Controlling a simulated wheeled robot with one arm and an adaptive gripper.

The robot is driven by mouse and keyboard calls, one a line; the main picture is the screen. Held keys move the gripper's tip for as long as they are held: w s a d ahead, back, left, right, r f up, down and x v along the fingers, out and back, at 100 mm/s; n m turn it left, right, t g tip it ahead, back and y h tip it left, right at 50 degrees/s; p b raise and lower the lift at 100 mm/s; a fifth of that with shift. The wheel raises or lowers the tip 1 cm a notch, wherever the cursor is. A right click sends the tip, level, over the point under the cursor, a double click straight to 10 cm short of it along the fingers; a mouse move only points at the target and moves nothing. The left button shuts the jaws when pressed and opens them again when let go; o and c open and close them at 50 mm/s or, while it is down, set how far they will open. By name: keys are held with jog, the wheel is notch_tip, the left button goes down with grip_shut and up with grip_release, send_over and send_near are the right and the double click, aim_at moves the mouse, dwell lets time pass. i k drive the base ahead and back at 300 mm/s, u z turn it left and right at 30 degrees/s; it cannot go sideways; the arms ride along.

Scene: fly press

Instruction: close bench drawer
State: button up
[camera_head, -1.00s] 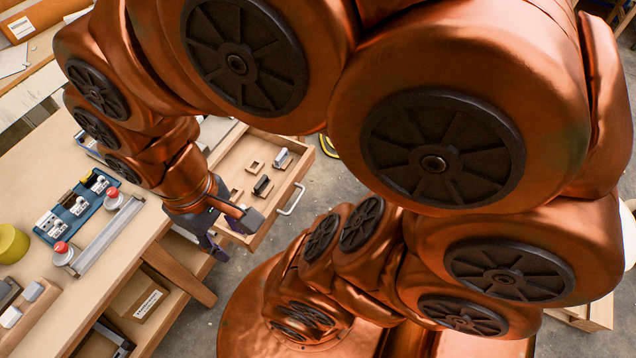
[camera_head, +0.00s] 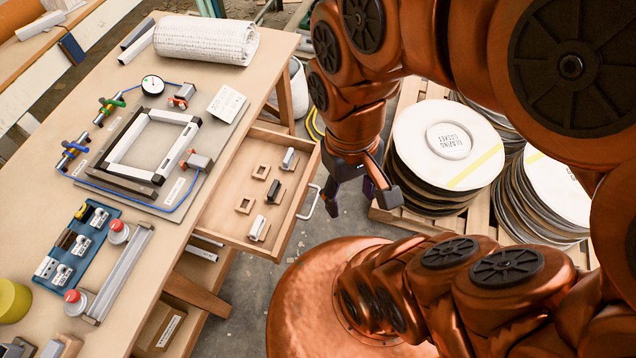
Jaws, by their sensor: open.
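The bench drawer (camera_head: 222,218) is pulled out from the right side of the workbench. It holds small wooden blocks and several small dark and light parts. Its silver bar handle (camera_head: 309,202) is on the drawer's right-hand front face. My gripper (camera_head: 362,208) is open and empty, pointing down, just right of the handle and apart from it in the picture. Its height relative to the handle is hard to tell.
Stacked gasket discs (camera_head: 447,150) on a pallet stand right of my gripper. Bare floor lies below the drawer.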

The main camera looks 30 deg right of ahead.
aim_at(232, 212)
jog(key=k, duration=0.5)
jog(key=u, duration=1.6)
jog(key=i, duration=0.8)
jog(key=z, duration=1.75)
